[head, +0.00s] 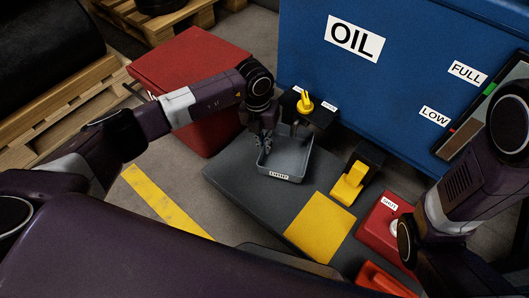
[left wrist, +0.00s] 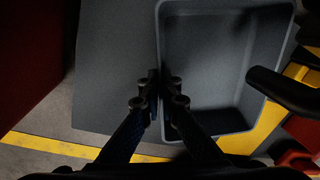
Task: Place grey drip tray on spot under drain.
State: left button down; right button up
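The grey drip tray (head: 293,171), an open shallow box with a white label on its front, is beneath the drain outlet (head: 294,127) of the blue oil tank. I cannot tell whether it rests on the dark grey platform or hangs just above it. My left gripper (head: 266,147) is at the tray's left wall. In the left wrist view its fingers (left wrist: 161,92) close on both sides of the wall of the tray (left wrist: 215,75). Any marked spot under the tray is hidden. My right arm is at the right; its fingers are not clearly visible.
The blue tank (head: 400,60) stands behind, with a yellow valve handle (head: 305,103). A red box (head: 180,75) is at left. The platform's (head: 245,190) front-left is clear.

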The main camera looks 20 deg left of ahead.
pick_arm(q)
notch_tip(320, 180, down, 3)
jog(key=shift+r+b, duration=0.1)
jog(key=shift+b, duration=0.95)
jog(key=shift+r, duration=0.1)
jog(key=c, duration=2.2)
grip_release()
jog(key=shift+f, duration=0.2)
jog(key=shift+o, duration=0.2)
jog(key=shift+r, duration=0.1)
